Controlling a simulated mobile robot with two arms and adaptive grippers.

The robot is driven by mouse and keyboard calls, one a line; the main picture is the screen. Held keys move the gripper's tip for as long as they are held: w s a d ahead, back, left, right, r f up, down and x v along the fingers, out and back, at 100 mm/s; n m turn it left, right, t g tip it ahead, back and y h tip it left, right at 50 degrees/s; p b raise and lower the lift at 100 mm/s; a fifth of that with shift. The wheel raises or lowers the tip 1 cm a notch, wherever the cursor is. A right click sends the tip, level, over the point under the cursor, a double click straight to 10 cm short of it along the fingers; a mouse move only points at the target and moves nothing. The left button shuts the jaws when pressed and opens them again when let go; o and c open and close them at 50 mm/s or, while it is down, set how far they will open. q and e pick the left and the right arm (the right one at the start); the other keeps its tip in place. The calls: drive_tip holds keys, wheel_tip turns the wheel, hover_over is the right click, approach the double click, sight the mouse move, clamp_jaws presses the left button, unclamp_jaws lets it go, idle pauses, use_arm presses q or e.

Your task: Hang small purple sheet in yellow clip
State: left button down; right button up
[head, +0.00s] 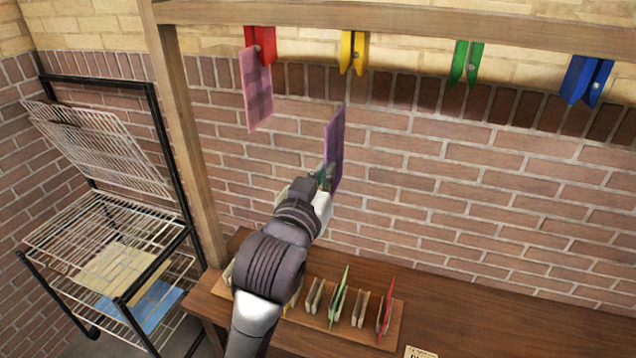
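The small purple sheet (336,150) is held upright in my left gripper (322,178), which is shut on its lower part. The fingertips are partly hidden by the gripper's own body. The yellow clip (354,52) hangs from the wooden beam, above and a little right of the sheet's top edge, with a visible gap between them in the picture. The yellow clip holds nothing. My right gripper is not in view.
A pink sheet (257,90) hangs in the red clip (261,45). The green clip (467,63) and blue clip (586,80) are empty. Below, a slotted wooden holder (318,318) with green and red sheets stands on the table (480,320). A wire rack (105,235) stands at left.

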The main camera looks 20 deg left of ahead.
sight(345, 102)
use_arm(q)
drive_tip(key=w, duration=0.9)
drive_tip(key=shift+w+r, duration=0.25)
drive_tip(key=shift+r, duration=0.15)
drive_tip(key=shift+w+r, duration=0.25)
drive_tip(key=shift+s+r, duration=0.1)
drive_tip(key=shift+r, duration=1.05)
drive_tip(key=shift+r, duration=0.15)
drive_tip(key=shift+r, duration=2.15)
drive_tip(key=c, duration=1)
unclamp_jaws()
